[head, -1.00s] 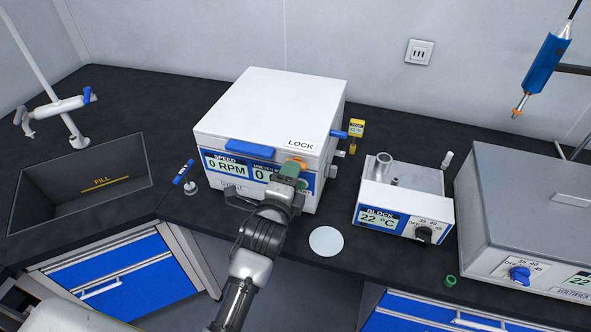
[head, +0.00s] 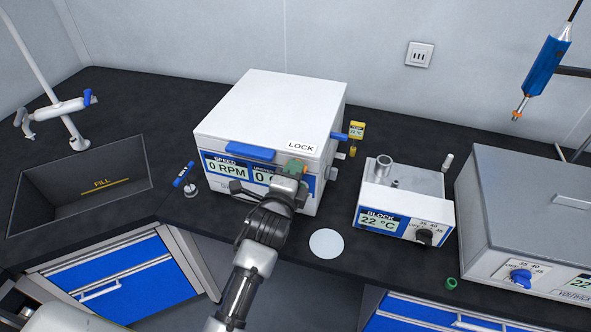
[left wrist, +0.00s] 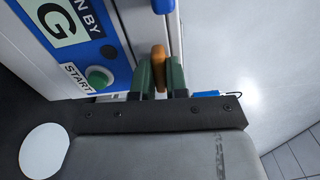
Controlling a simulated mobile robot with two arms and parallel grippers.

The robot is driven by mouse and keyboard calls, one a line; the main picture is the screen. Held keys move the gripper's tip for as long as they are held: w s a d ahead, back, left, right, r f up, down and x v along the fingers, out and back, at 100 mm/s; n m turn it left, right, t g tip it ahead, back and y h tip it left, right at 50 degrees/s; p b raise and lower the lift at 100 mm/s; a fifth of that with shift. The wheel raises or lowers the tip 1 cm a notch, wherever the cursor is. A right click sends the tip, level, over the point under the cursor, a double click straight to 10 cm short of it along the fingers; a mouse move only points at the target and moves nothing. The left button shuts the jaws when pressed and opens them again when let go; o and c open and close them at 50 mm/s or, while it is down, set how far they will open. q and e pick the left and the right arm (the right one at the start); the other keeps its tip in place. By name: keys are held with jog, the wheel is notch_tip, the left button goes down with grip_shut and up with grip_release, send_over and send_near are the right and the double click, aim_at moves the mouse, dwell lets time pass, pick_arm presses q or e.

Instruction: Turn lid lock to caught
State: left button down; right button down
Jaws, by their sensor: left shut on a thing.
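The white box-shaped machine (head: 270,105) stands on the black bench with its lid down, a LOCK label (head: 300,146) and a blue front handle (head: 251,150). My left gripper (head: 296,170) is at its front right, below the label. In the left wrist view the green fingertips (left wrist: 160,76) are shut on the orange lid lock knob (left wrist: 159,58). In the head view the gripper mostly hides the knob. The markings for the lock's positions cannot be read. My right gripper is not in view.
A green START button (left wrist: 98,77) is close beside the gripper. A block heater (head: 400,200) and a large grey unit (head: 530,210) stand to the right. A white disc (head: 326,242) lies in front. A sink (head: 80,185) is at left.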

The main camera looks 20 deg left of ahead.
pick_arm(q)
jog(key=shift+m+p, duration=0.75)
jog(key=shift+m, duration=1.55)
jog(key=shift+m+p, duration=0.65)
jog(key=shift+m, duration=1.65)
